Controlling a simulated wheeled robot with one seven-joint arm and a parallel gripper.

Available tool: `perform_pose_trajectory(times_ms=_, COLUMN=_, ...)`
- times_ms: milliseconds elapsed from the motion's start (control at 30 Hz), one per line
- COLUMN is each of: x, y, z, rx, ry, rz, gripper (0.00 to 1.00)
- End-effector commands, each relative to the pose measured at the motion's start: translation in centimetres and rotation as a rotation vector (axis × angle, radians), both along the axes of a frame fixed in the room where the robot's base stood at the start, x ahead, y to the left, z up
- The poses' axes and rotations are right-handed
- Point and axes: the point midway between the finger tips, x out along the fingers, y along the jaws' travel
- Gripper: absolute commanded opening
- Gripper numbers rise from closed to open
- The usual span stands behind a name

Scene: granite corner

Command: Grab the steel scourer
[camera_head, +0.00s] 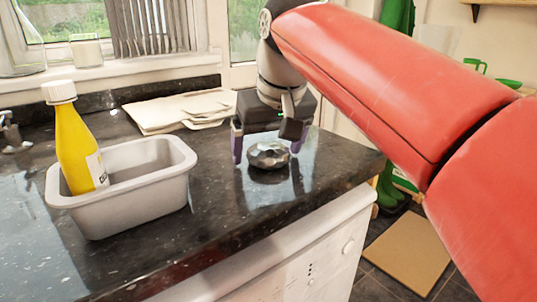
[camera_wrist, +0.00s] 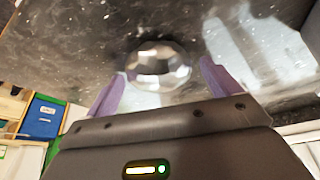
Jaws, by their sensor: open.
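The steel scourer (camera_head: 268,155) is a round, shiny, faceted grey lump on the dark granite worktop, right of the grey tub. It also shows in the wrist view (camera_wrist: 158,66), just ahead of the fingertips and roughly centred between them. My gripper (camera_head: 267,154) has purple fingers and is open, with one finger to each side of the scourer. In the wrist view the two fingers (camera_wrist: 160,80) are spread wide with nothing held between them. I cannot tell whether either finger touches the scourer.
A light grey tub (camera_head: 122,213) holding a yellow bottle (camera_head: 78,150) with a white cap stands to the left. Pale folded cloths or boards (camera_head: 170,112) lie behind. The worktop's front edge and right corner are near the scourer. Granite in front of it is bare.

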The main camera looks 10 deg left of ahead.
Motion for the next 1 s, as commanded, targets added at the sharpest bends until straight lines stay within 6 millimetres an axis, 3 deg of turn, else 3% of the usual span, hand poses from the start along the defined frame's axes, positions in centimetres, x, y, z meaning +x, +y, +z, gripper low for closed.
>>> perform_pose_trajectory(times_ms=33, x=0.0, y=0.0, z=0.0, rx=0.000, ry=0.000, rz=0.000, gripper=0.87)
perform_pose_trajectory(times_ms=400, x=0.0, y=0.0, z=0.1, rx=0.001, ry=-0.001, rz=0.000, gripper=0.41)
perform_pose_trajectory(times_ms=733, x=0.0, y=0.0, z=0.6, rx=0.001, ry=-0.002, rz=0.000, gripper=0.41)
perform_pose_trajectory(times_ms=1000, x=0.1, y=0.1, z=4.3, rx=0.004, ry=-0.004, rz=0.003, gripper=0.41)
